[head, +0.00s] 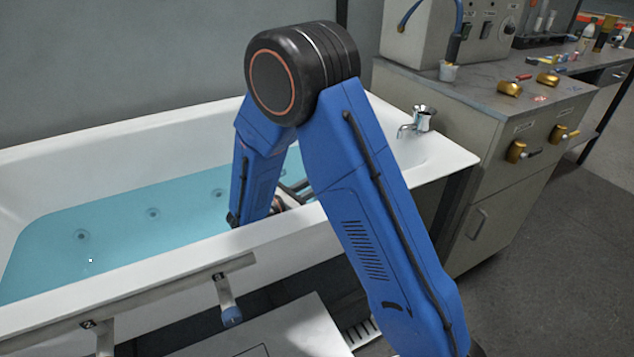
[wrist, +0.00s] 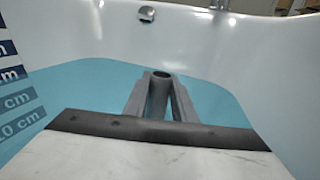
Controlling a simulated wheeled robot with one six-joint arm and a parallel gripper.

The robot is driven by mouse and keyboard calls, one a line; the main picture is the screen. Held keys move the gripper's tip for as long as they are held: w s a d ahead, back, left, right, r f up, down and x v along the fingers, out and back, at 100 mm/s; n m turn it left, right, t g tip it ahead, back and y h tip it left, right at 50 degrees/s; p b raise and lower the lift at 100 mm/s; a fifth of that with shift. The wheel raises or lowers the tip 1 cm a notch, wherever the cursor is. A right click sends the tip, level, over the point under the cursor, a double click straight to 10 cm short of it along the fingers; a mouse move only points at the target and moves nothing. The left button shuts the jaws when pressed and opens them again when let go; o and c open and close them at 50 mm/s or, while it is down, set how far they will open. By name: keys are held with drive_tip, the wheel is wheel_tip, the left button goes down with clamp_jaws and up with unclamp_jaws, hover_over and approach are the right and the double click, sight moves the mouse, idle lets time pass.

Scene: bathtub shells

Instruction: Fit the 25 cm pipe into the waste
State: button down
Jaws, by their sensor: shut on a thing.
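A grey pipe (wrist: 160,95) with an open round top shows in the wrist view, roughly upright. My gripper (wrist: 160,108) is shut on it, with one grey finger on each side. The pipe's lower end is hidden behind my gripper's body, so I cannot tell whether it is in the waste. The waste does not show in either view. In the head view my gripper is mostly hidden behind my blue arm, low inside the white bathtub (head: 130,290), near its right half.
Blue water (head: 120,240) stands in the tub. A chrome tap (head: 418,120) is on the right end rim. A depth scale (wrist: 15,100) is at the left of the wrist view. A round overflow fitting (wrist: 146,13) is on the end wall. A grey cabinet (head: 500,190) stands right.

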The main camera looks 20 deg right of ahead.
drive_tip(key=shift+f, duration=0.55)
drive_tip(key=c, duration=1.4)
unclamp_jaws()
drive_tip(key=shift+a, duration=0.1)
drive_tip(key=v, duration=1.1)
drive_tip(key=shift+s+a, duration=0.25)
drive_tip(key=shift+a, duration=0.05)
